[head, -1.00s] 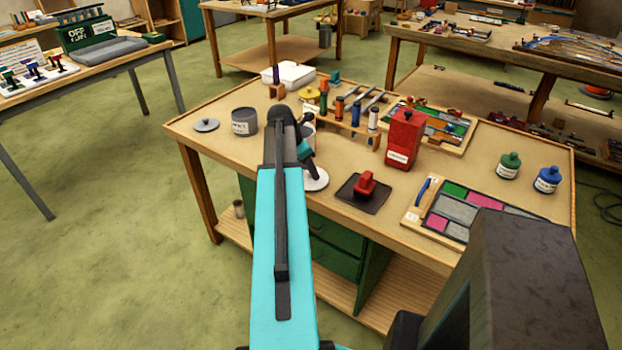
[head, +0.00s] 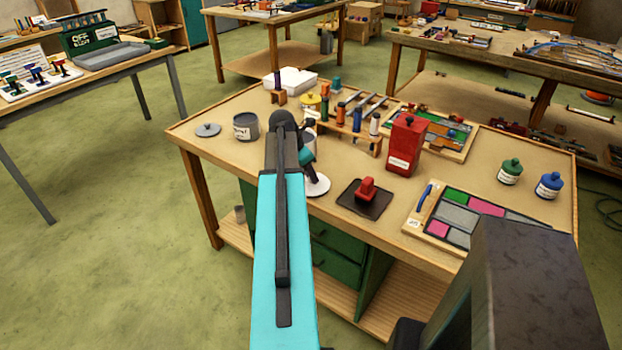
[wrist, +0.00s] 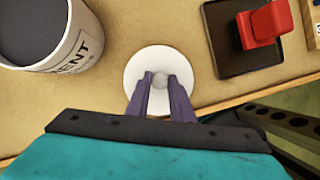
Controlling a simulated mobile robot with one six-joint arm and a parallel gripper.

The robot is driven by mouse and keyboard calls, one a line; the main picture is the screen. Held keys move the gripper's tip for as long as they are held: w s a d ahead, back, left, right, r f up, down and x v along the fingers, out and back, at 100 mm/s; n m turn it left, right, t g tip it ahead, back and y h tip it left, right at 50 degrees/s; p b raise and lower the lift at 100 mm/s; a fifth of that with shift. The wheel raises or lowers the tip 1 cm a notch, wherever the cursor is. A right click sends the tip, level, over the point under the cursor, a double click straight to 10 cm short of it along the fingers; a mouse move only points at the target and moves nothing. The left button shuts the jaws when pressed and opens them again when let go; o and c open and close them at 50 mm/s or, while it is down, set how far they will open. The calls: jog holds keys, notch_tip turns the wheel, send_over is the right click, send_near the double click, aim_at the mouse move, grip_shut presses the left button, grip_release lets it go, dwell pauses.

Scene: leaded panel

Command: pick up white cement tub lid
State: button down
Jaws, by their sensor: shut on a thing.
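The white cement tub lid (wrist: 153,62) is a white disc with a round knob (wrist: 160,80) in the middle. In the wrist view my gripper (wrist: 160,84) is shut on that knob, one purple finger on each side. The lid also shows in the head view (head: 319,187), near the bench's front edge and partly hidden by my arm. I cannot tell whether it touches the bench top. The white cement tub (wrist: 66,45) stands open beside it, with dark grey contents and part of its label showing. In the head view my arm hides most of this tub.
A red-handled tool (head: 366,189) sits on a dark square plate right of the lid. A grey tub (head: 245,126) and a grey lid (head: 207,130) are at the left. A red canister (head: 405,145) and a bottle rack stand behind. The bench's front edge is close.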

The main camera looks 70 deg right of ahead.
jog(key=shift+r, duration=0.1)
jog(key=shift+r+b, duration=0.6)
jog(key=shift+r, duration=0.95)
jog(key=w+a+r+b, duration=0.1)
jog(key=w+a+b, duration=0.2)
jog(key=a, duration=1.2)
jog(key=shift+w+a+r, duration=0.2)
jog(key=shift+w+r, duration=0.1)
jog(key=shift+w, duration=0.4)
